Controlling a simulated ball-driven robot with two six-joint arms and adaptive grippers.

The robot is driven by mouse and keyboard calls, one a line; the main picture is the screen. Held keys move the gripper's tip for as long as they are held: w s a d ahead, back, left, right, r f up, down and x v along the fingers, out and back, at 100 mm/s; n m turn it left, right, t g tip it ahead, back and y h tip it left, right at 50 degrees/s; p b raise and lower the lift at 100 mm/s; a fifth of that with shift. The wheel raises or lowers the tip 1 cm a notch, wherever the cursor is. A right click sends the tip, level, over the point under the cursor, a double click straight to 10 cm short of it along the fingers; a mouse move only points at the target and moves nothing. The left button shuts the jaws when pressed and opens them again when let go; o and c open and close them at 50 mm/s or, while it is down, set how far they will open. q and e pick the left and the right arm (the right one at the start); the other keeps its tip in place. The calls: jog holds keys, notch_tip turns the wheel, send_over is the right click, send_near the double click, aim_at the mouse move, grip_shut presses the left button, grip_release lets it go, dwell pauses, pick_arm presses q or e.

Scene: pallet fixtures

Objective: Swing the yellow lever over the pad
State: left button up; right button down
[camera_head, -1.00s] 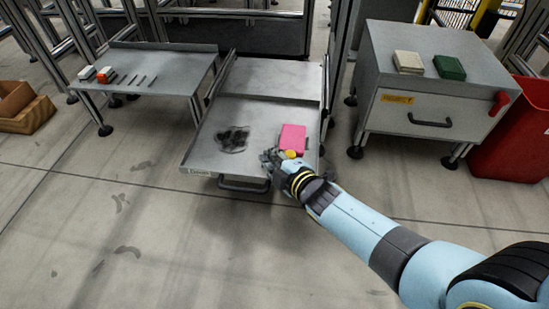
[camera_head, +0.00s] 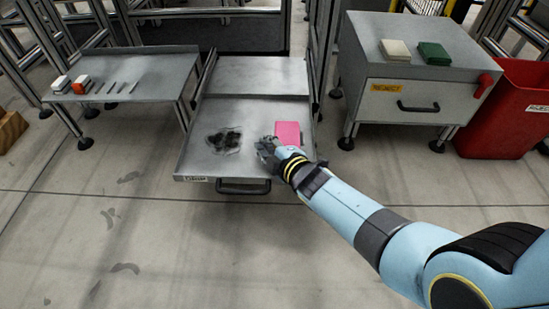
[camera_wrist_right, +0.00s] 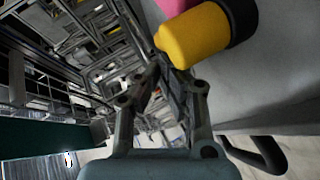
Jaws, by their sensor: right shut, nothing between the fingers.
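A pink block or pad (camera_head: 288,133) lies on the pulled-out grey tray (camera_head: 195,165). In the wrist view the yellow lever knob (camera_wrist_right: 195,38) with a dark collar stands just beyond my fingertips, with a pink edge (camera_wrist_right: 178,5) behind it. My right gripper (camera_head: 267,149) is at the tray's front right part, left of and in front of the pink block. Its fingers (camera_wrist_right: 172,72) are shut and empty, very close to the yellow knob; I cannot tell if they touch it. In the head view the knob is hidden by my gripper and wrist. My left gripper is not in view.
The tray's handle (camera_head: 243,187) is in front. A side table (camera_head: 140,90) with small parts stands left. A grey cabinet (camera_head: 375,70) and a red bin (camera_head: 510,110) stand right. The floor in front is clear.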

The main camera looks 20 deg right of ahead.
jog(key=shift+w+d, duration=0.35)
jog(key=shift+w, duration=0.2)
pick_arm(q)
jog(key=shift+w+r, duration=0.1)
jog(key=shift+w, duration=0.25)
pick_arm(e)
jog(key=shift+w+d, duration=0.2)
jog(key=shift+d, duration=0.05)
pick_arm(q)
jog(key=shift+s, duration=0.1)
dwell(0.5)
